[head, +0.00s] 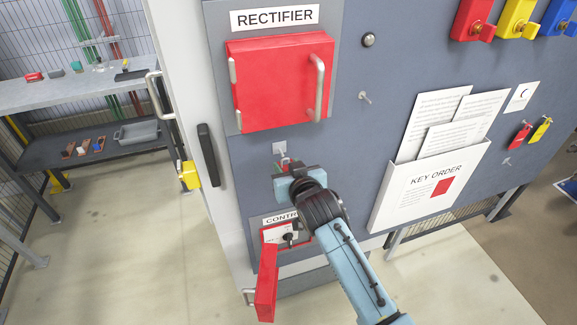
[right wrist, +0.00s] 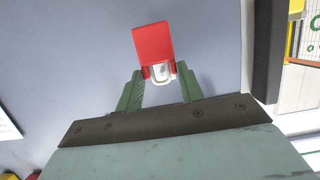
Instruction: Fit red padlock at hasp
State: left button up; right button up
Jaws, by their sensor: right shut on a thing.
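The red padlock (right wrist: 153,45) has a red body and a pale metal shackle (right wrist: 161,74). In the right wrist view it sits at the fingertips of my right gripper (right wrist: 161,70), which is shut on it. In the head view my right gripper (head: 284,164) is close in front of the grey panel, below the rectifier box and above the control box. Only a little red shows there beside the gripper. A small pale plate (head: 279,148) is on the panel just above the gripper; I cannot tell whether it belongs to the hasp. My left gripper is not in view.
The closed red rectifier box (head: 283,82) projects above. The control box's red cover (head: 267,285) hangs open below. A white key-order holder (head: 429,188) stands out at right. A shelf (head: 75,92) is at left.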

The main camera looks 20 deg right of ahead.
aim_at(284, 159)
jog(key=shift+p, duration=0.5)
dwell(0.9)
jog(key=shift+w, duration=0.25)
jog(key=shift+w, duration=0.3)
jog(key=shift+w+a+b, duration=0.1)
jog(key=shift+w+b, duration=0.45)
jog(key=shift+w, duration=0.8)
jog(key=o, duration=1.2)
jog(key=shift+c, duration=0.2)
jog(key=shift+s, duration=0.2)
jog(key=v, duration=1.3)
